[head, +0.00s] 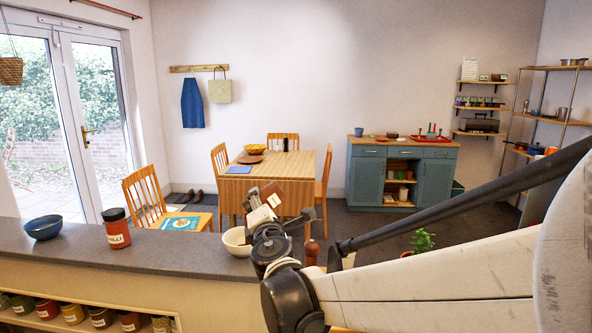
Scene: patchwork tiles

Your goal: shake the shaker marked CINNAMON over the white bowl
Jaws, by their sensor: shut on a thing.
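My gripper (268,207) is at the counter's right part, shut on a brown shaker (292,192). The shaker looks tilted and is partly hidden by the gripper; any writing on it cannot be read. The white bowl (234,242) stands on the counter just left of and below my gripper, its right side hidden behind the gripper. The held shaker shows above and to the right of the bowl; whether it is directly over it cannot be told.
On the grey counter (175,252) stand a red jar marked CHILLI (116,230) and a dark blue bowl (44,228). A brown turned wooden thing (312,251) is close right of my gripper. The counter between the jar and white bowl is clear.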

